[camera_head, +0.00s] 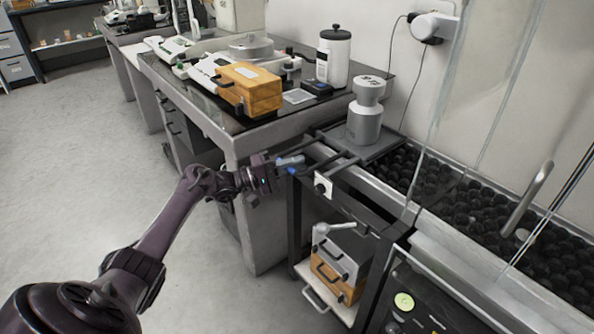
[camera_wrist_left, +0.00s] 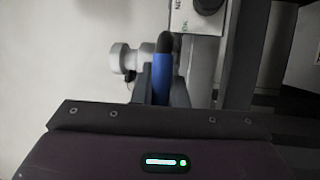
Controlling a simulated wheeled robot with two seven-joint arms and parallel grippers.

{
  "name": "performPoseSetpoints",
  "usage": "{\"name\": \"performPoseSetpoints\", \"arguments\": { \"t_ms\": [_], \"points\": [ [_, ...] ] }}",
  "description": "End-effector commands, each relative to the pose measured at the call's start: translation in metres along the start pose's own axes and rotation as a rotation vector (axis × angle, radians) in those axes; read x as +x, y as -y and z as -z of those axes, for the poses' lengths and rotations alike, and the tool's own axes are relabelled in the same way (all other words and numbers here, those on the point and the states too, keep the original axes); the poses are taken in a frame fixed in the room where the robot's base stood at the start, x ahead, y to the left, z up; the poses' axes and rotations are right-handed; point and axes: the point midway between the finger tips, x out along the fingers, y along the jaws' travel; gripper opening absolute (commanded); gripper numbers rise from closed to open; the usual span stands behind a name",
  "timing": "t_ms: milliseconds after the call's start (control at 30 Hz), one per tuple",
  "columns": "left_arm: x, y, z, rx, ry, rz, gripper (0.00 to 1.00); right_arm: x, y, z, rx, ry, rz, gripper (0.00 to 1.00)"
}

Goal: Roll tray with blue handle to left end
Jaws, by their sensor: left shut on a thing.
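The dark tray (camera_head: 394,142) sits at the left end of the roller bed, with a grey metal weight (camera_head: 366,112) upright on it. Its blue handle (camera_head: 292,171) reaches out to the left, toward my arm. My left gripper (camera_head: 286,165) is shut on the blue handle. My right gripper is not in either view.
Black rollers (camera_head: 460,205) extend to the right of the tray. A bench (camera_head: 235,145) with an orange wooden box (camera_head: 250,90) stands close behind my left gripper. A low shelf (camera_head: 325,300) under the frame holds cases. Floor at left is clear.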

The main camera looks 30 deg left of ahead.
Motion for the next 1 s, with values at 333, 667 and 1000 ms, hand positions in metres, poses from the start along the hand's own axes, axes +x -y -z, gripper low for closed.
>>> {"name": "performPoseSetpoints", "arguments": {
  "t_ms": [333,667,1000],
  "points": [
    [-0.002,-0.003,0.005,0.007,-0.008,-0.002,0.00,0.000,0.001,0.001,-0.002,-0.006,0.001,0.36],
    [-0.001,-0.002,0.003,0.005,-0.005,-0.001,0.34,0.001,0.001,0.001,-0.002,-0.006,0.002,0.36],
    [-0.020,-0.001,0.003,0.003,-0.005,0.003,0.34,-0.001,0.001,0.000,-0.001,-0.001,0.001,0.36]
  ]
}}
